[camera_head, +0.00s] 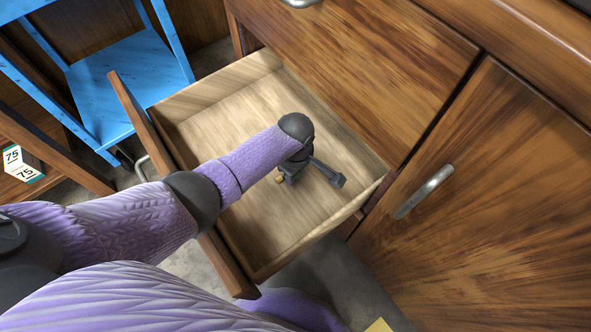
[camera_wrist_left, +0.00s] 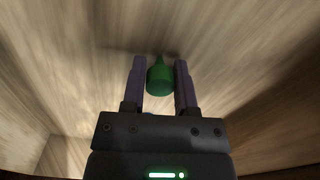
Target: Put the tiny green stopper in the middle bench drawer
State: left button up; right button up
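The green stopper (camera_wrist_left: 160,78) shows in the left wrist view between the two fingers of my left gripper (camera_wrist_left: 160,72). It fills the gap and appears to touch both fingers, its narrow end pointing away from the wrist. In the head view my left gripper (camera_head: 311,172) is inside the open bench drawer (camera_head: 225,112), over its pale wooden floor. The stopper cannot be made out there. How far it is above the floor is hard to tell. My right gripper is not in view.
The drawer front (camera_head: 140,115) stands out at the left with a metal handle. A closed cabinet door with a handle (camera_head: 424,192) is at the right. A blue chair-like frame (camera_head: 125,75) stands at the upper left. A small box marked 75 (camera_head: 22,165) is at the far left.

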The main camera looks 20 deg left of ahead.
pick_arm(q)
jog(key=o, duration=0.3)
jog(key=shift+o, duration=0.2)
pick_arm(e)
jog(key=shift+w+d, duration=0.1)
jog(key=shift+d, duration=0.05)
pick_arm(q)
notch_tip(320, 180, up, 12)
jog(key=p, duration=0.9)
jog(key=shift+r, duration=0.2)
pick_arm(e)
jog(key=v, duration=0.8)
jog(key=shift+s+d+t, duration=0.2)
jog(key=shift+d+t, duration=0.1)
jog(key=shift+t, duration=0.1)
